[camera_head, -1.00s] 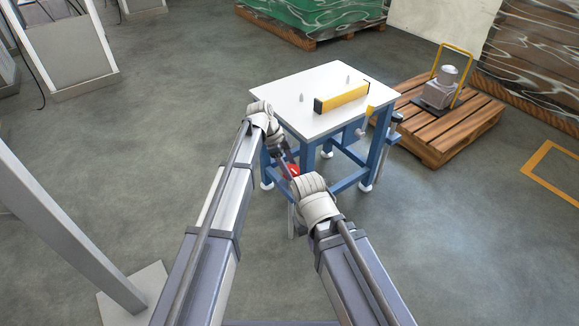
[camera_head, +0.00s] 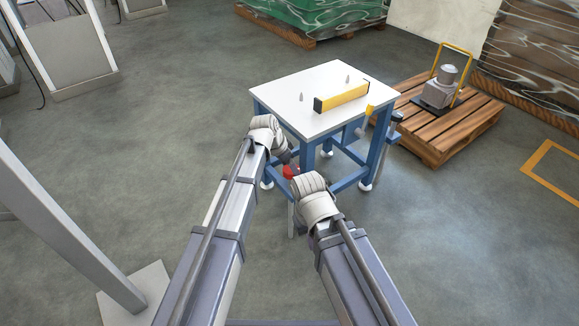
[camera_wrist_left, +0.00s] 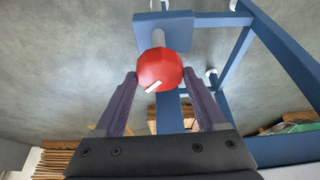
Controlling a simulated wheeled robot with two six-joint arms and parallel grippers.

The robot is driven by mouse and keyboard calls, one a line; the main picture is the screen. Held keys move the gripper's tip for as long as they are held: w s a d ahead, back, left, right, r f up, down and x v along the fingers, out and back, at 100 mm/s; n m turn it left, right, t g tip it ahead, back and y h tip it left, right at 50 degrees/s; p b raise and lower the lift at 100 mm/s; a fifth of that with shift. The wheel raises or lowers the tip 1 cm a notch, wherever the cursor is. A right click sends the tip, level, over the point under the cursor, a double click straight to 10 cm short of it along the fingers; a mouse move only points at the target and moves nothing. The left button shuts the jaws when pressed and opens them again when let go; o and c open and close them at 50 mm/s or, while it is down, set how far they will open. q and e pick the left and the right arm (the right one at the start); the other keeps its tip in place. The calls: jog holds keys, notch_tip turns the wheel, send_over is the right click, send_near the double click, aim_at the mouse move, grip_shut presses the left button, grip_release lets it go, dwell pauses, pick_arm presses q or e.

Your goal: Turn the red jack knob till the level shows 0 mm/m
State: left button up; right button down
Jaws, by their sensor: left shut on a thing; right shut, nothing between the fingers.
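The red jack knob (camera_head: 290,171) is low at the near side of the blue-framed table, partly hidden by my arms. In the left wrist view the faceted red knob (camera_wrist_left: 158,66) has a white mark towards its lower edge. My left gripper (camera_wrist_left: 161,76) is shut on it, one finger on each side. The yellow level (camera_head: 343,96) with a black end lies on the white table top (camera_head: 290,90); its reading is too small to make out. My right gripper (camera_head: 311,184) is shut and empty, just right of the knob; its fingers are mostly hidden by its wrist.
Two small grey pegs stand on the table top by the level. A wooden pallet (camera_head: 470,120) with a grey machine (camera_head: 440,90) stands right of the table. A grey post (camera_head: 65,235) rises at the left. Open floor lies left and right.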

pick_arm(q)
jog(key=n+y, duration=0.1)
jog(key=n, duration=0.1)
jog(key=n+t, duration=0.1)
jog(key=n, duration=0.2)
jog(key=shift+s+d+n+y, duration=0.15)
jog(key=shift+n+y, duration=0.15)
jog(key=shift+y, duration=0.1)
jog(key=n+y, duration=0.1)
jog(key=n, duration=0.3)
jog(key=shift+d+n+t+y, duration=0.1)
jog(key=shift+n+t+y, duration=0.2)
jog(key=shift+y, duration=0.1)
jog(key=shift+n, duration=0.3)
jog(key=o, duration=1.3)
jog(key=p+v, duration=0.7)
jog(key=shift+s+r, duration=0.2)
jog(key=shift+r, duration=0.15)
